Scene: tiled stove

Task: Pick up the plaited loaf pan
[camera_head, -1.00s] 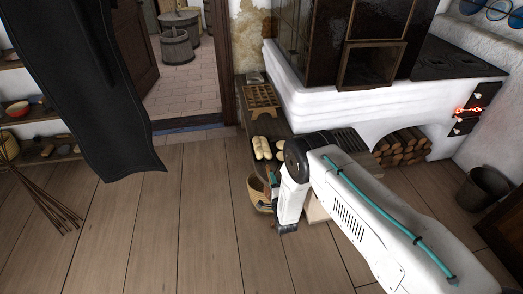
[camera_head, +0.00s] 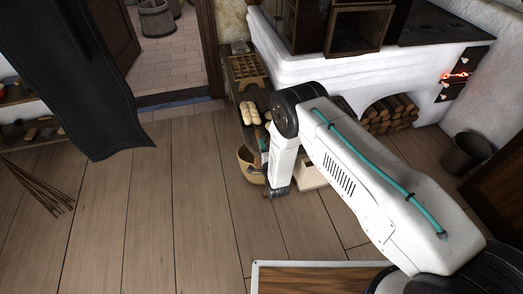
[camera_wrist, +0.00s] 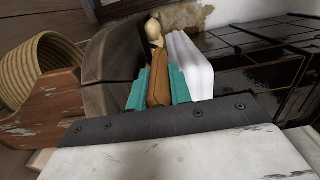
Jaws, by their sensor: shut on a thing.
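The plaited loaf pan lies on the low dark bench beside the stove, with pale plaited loaves (camera_head: 250,112) on it. My arm's wrist hides part of it in the head view. In the wrist view, my gripper (camera_wrist: 160,88) has its teal fingers shut on a brown piece that looks like the pan's handle (camera_wrist: 160,82). A pale loaf (camera_wrist: 154,30) shows just beyond it. The rest of the pan is mostly hidden in the wrist view. I cannot tell whether the pan is clear of the bench.
A wooden grid tray (camera_head: 247,68) lies farther back on the bench. A woven basket (camera_head: 246,160) stands on the floor by the bench and shows in the wrist view (camera_wrist: 42,68). The white stove (camera_head: 300,75) is close on the right. Open floor (camera_head: 150,200) lies left.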

